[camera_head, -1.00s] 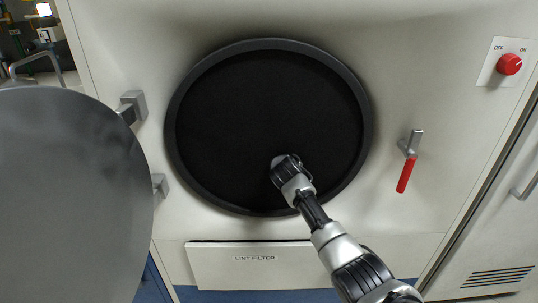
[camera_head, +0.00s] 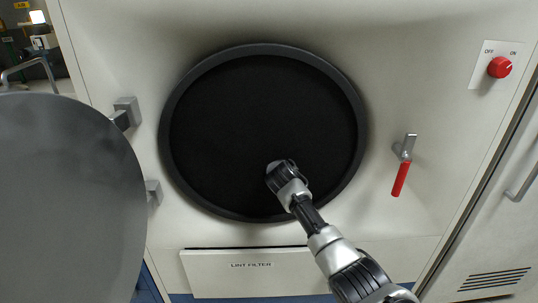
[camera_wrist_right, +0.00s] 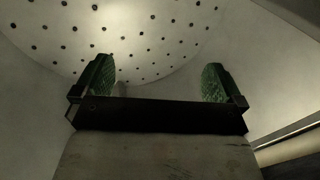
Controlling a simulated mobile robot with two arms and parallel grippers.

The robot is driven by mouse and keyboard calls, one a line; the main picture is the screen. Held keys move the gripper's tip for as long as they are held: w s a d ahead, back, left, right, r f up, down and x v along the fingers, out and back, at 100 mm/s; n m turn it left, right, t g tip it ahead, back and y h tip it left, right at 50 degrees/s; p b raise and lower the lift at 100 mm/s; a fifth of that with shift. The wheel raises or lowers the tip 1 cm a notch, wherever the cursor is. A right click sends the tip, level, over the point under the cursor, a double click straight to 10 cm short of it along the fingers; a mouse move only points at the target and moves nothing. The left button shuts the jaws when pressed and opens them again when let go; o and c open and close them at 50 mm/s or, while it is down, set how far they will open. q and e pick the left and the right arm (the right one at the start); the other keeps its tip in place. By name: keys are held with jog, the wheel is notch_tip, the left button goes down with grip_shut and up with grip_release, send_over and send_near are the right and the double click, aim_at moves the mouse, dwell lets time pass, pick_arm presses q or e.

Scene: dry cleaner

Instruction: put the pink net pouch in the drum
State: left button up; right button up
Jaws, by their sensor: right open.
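The drum (camera_head: 240,120) is a round black opening with a dark rim in the pale machine front, its door swung open to the left. My right arm reaches into the lower right of the opening. My right gripper (camera_wrist_right: 158,82) is inside the drum, with its green-padded fingers wide apart and nothing visible between them. The wrist view shows the drum's pale inside wall (camera_wrist_right: 150,40) dotted with dark holes. The pink net pouch shows in neither view. My left gripper is out of view.
The open round grey door (camera_head: 70,200) fills the left side. A red-handled latch (camera_head: 401,172) and a red knob (camera_head: 499,67) are on the right. The lint filter panel (camera_head: 250,280) is below the opening. Most of the opening is free.

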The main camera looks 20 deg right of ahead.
jog(key=s, duration=1)
jog(key=shift+s+p, duration=0.15)
jog(key=shift+p, duration=0.25)
